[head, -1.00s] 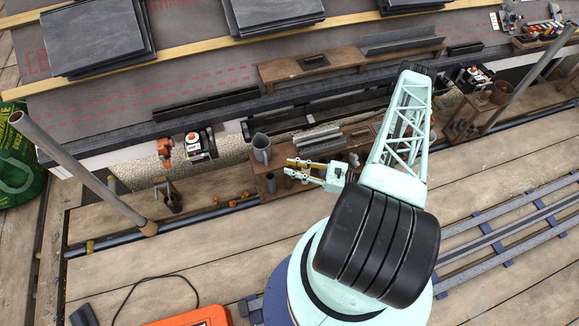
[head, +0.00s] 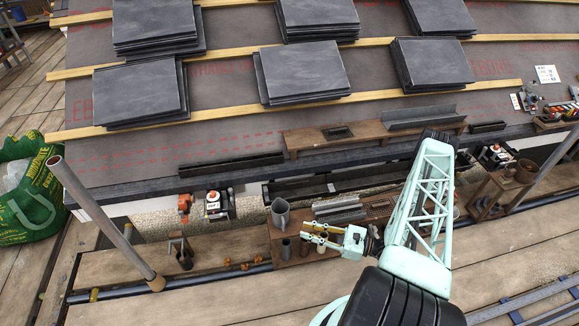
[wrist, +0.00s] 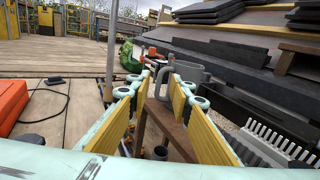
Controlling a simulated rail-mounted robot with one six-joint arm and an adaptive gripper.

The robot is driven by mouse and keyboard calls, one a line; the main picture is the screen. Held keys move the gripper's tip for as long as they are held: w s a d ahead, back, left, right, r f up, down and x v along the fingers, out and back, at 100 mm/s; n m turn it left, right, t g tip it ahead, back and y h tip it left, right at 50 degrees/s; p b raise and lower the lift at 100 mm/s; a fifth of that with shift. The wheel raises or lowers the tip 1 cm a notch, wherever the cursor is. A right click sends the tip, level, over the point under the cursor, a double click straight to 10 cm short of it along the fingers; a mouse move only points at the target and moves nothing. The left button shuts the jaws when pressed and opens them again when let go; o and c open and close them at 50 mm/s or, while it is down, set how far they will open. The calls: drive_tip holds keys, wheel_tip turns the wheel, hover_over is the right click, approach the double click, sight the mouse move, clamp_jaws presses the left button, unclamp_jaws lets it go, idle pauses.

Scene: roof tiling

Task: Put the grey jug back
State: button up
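The grey jug (head: 280,213) stands upright at the left end of a low brown wooden bench (head: 283,249). My gripper (head: 305,233) is open and level, with its yellow-padded fingers pointing left, just to the right of the jug and nearer the camera. I cannot tell whether the right finger touches the jug.
Small dark cups (head: 286,248) stand on the bench close under my gripper. Grey ridged pieces (head: 338,209) lie behind it. A brown shelf (head: 370,136) with a grey trough runs along the roof edge. A slanted scaffold pole (head: 100,215) rises at left. Slate stacks (head: 300,73) lie on the roof.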

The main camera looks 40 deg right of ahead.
drive_tip(key=w+a+r+n+g+y, duration=0.1)
drive_tip(key=w+a+r+n+g, duration=0.25)
drive_tip(key=r, duration=0.95)
drive_tip(key=w+a+r+n+g+y, duration=0.1)
drive_tip(key=a+r+n+g, duration=0.35)
drive_tip(key=r, duration=0.85)
drive_tip(key=w+a+r+n+g+y, duration=0.1)
drive_tip(key=w+a+r+n+g, duration=0.3)
drive_tip(key=r, duration=0.9)
drive_tip(key=s+a+r+n+g+h, duration=0.2)
drive_tip(key=s+a+r+n, duration=0.15)
drive_tip(key=r, duration=0.45)
drive_tip(key=s+a+r+n+g+h, duration=0.2)
drive_tip(key=s+a+r+n, duration=0.15)
drive_tip(key=r, duration=0.45)
drive_tip(key=s+a+r+n+t+h, duration=0.2)
drive_tip(key=s+a+r+n+h, duration=0.2)
drive_tip(key=s+r, duration=0.6)
drive_tip(key=s+a+r+n+t+h, duration=0.3)
drive_tip(key=s+r, duration=0.7)
drive_tip(key=s, duration=0.4)
drive_tip(key=shift+a+r+n+h, duration=0.25)
drive_tip(key=shift+a+n+h, duration=0.6)
drive_tip(key=shift+n+h, duration=0.35)
